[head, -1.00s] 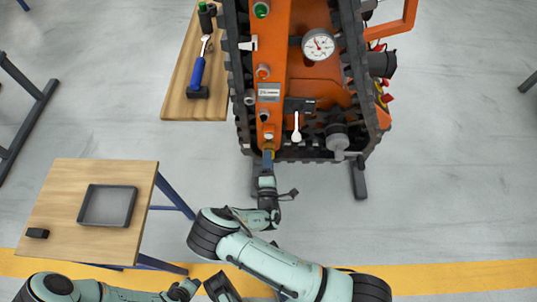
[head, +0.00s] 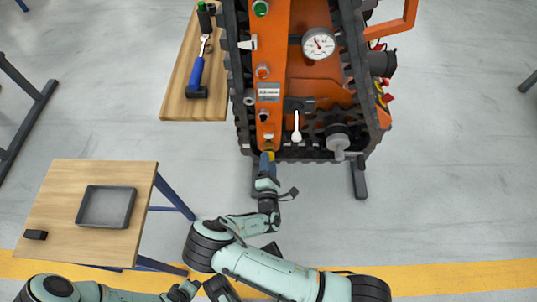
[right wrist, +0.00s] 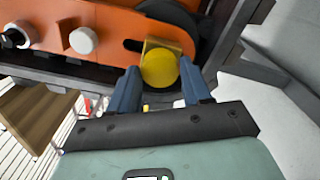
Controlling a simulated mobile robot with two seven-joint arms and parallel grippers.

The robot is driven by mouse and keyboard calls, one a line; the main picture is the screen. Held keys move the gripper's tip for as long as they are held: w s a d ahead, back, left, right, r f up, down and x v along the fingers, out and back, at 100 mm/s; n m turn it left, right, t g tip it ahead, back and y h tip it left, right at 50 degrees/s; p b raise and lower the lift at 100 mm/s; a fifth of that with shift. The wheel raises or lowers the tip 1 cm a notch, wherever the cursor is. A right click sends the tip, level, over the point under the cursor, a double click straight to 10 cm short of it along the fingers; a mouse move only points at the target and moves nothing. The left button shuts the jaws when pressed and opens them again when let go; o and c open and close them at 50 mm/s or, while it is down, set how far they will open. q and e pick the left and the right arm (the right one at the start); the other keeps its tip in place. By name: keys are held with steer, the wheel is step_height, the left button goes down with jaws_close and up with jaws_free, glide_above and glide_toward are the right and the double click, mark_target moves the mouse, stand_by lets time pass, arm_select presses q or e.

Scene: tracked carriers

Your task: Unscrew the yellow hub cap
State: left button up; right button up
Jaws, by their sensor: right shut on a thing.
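The yellow hub cap (right wrist: 159,68) is a round disc at the front end of the orange carrier's side beam. It sits between the two blue fingers of my right gripper (right wrist: 160,90), which is shut on it. A brass-coloured block (right wrist: 165,44) shows right behind the cap. In the head view my right gripper (head: 267,158) reaches up to the beam's near end, and its fingers mostly hide the cap. My left arm lies along the bottom edge at the left; its gripper (head: 220,289) is dark and partly cut off, and its opening cannot be made out.
The orange tracked carrier (head: 273,60) bears a round gauge (head: 318,43) and a white-handled lever (head: 296,124). A wooden table (head: 60,200) at the left holds an empty grey tray (head: 83,207). A wooden board (head: 180,98) carries a blue-handled tool (head: 196,72). Floor at the right is clear.

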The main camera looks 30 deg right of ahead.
steer(key=shift+v, duration=1.3)
steer(key=shift+s, duration=0.1)
steer(key=shift+p+v, duration=0.45)
steer(key=shift+v, duration=1.2)
